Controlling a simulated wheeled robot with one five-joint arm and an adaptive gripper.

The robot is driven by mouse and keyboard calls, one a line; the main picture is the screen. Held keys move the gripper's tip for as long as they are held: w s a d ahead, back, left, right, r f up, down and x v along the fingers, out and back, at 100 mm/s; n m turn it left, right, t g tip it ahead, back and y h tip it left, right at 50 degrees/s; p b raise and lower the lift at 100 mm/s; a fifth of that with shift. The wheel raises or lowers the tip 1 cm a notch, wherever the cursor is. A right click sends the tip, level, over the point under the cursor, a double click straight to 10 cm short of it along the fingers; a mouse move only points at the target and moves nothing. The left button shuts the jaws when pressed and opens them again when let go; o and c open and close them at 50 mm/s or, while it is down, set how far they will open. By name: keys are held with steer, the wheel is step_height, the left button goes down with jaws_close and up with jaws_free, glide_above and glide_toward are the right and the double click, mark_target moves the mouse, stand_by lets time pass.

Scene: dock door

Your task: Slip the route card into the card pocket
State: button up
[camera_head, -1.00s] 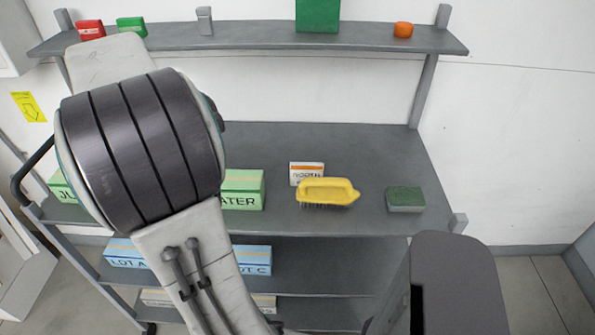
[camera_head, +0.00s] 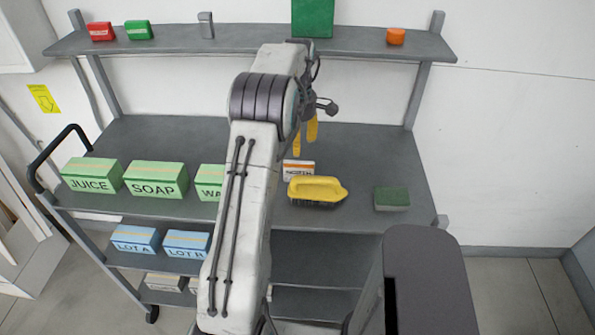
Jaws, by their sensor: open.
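A small white card or box (camera_head: 291,168) with an orange band and dark, partly covered lettering stands upright on the middle deck, just behind a yellow brush (camera_head: 316,189). It looks like the route card. My gripper (camera_head: 304,146) has yellow fingers, spread apart and empty, pointing down above and slightly behind the card. I cannot see any contact. I cannot clearly identify the card pocket. A small grey upright holder (camera_head: 206,27) on the upper shelf could be it, but its opening is too small to tell.
Green boxes marked JUICE (camera_head: 91,180) and SOAP (camera_head: 155,181) and a third, partly hidden one line the deck's left. A green-topped sponge (camera_head: 392,198) lies right. Blue LOT boxes (camera_head: 186,244) sit below. A green box (camera_head: 313,18) and orange object (camera_head: 396,37) stand on the shelf.

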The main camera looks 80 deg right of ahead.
mark_target(299, 161)
steer(key=shift+s+a+f+p, duration=0.1)
steer(key=shift+f+p, duration=0.3)
steer(key=shift+f, duration=1.25)
steer(key=shift+s+a+f+p, duration=0.1)
steer(key=shift+f+p, duration=0.3)
steer(key=shift+f, duration=1.2)
jaws_close()
